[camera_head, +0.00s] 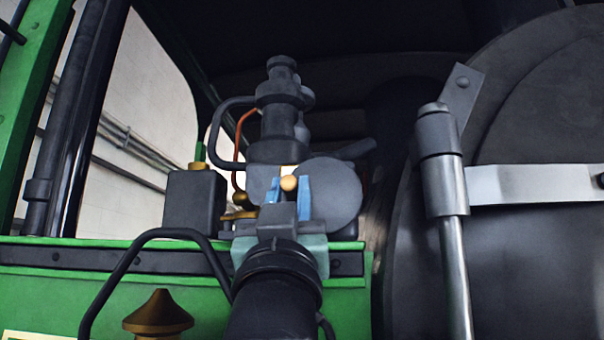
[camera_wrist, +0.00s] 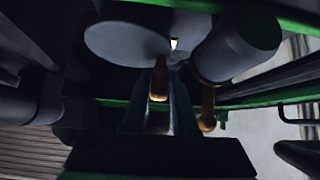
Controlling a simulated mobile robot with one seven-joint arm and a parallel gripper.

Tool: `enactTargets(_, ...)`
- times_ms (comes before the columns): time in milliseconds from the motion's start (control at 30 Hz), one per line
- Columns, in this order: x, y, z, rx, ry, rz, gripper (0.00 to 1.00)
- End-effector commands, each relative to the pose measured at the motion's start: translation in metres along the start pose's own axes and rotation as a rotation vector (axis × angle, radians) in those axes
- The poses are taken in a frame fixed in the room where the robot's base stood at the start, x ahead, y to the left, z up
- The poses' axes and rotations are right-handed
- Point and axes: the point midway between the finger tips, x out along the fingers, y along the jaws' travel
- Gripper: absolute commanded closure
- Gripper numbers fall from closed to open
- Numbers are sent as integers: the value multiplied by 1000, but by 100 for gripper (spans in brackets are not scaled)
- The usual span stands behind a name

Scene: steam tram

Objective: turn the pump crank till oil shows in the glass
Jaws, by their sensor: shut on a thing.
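The pump crank's tan knob (camera_head: 289,183) sits between the two blue fingers of my gripper (camera_head: 288,192). My gripper is shut on it, in front of a round grey disc (camera_head: 338,192). In the wrist view the crank handle (camera_wrist: 159,82) shows as a brown grip with a lit end, between the fingers (camera_wrist: 159,108). A small pale bright spot (camera_wrist: 174,44) shows by the disc; I cannot tell if it is the glass, and no oil can be made out. The crank's arm is mostly hidden by my gripper.
A brass lever (camera_head: 240,205) and a copper pipe (camera_head: 237,150) are close by. A black handrail (camera_head: 150,236) curves at lower left. The large round boiler door (camera_head: 530,260) fills the right.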

Motion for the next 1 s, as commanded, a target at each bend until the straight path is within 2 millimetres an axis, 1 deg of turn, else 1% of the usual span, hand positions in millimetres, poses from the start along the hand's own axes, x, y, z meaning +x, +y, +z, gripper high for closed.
enactTargets(33, 2, -7, -4, 3, 3, -13, 100)
enactTargets(300, 20, -2, -23, 3, 7, -14, 100)
enactTargets(467, 23, 2, -27, 3, 10, -14, 100)
enactTargets(667, 32, 16, -37, 1, 12, -13, 100)
enactTargets(833, 34, 23, -39, 2, 14, -12, 100)
enactTargets(1000, 37, 40, -42, 0, 14, -8, 100)
